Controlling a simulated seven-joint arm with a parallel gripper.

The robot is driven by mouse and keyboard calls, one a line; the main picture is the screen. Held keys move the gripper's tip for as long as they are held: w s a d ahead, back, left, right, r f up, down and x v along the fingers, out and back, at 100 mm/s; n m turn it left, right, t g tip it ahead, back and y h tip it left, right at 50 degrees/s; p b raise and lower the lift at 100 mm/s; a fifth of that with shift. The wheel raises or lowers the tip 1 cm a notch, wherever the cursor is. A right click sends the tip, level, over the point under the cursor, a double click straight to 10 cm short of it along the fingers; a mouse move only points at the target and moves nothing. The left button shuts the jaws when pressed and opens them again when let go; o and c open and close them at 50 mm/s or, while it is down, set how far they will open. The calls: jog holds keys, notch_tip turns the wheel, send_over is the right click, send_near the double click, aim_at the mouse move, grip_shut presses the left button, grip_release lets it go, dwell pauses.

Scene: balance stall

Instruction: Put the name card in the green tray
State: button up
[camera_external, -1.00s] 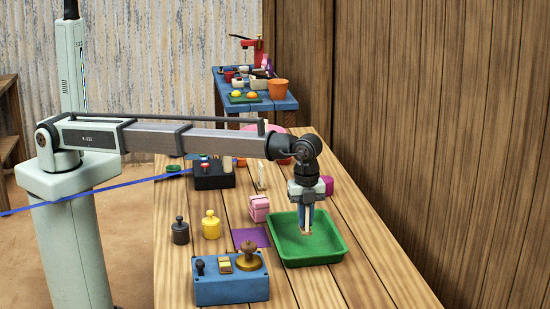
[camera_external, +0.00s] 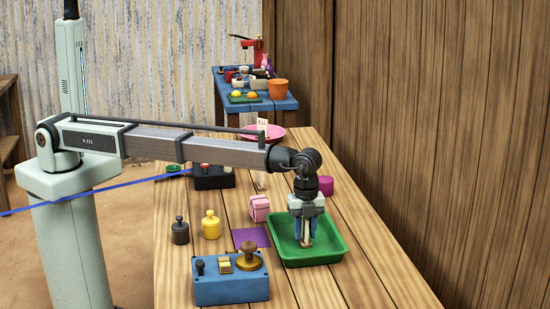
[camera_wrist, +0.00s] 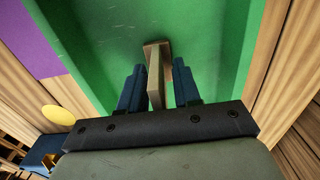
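The green tray (camera_external: 334,250) sits on the wooden table at the right; its floor fills much of the wrist view (camera_wrist: 95,35). A small tan piece, apparently the name card (camera_external: 306,243), stands in the tray; in the wrist view, its wooden edge and thin upright part (camera_wrist: 156,70) show between my fingers. My gripper (camera_external: 308,238) is low inside the tray with its blue fingers spread on both sides of the card. In the wrist view, there is a gap at the right finger; the left finger is very close to the card.
A purple mat (camera_external: 251,237) and a pink box (camera_external: 259,208) lie left of the tray. A magenta cup (camera_external: 326,186) stands behind it. Yellow (camera_external: 211,227) and dark (camera_external: 180,233) weights stand farther left.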

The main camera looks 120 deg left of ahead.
jog(key=shift+o, duration=0.4)
jog(key=shift+r, duration=0.1)
notch_tip(320, 180, up, 12)
jog(key=shift+r, duration=0.1)
jog(key=shift+d, duration=0.1)
dwell(0.5)
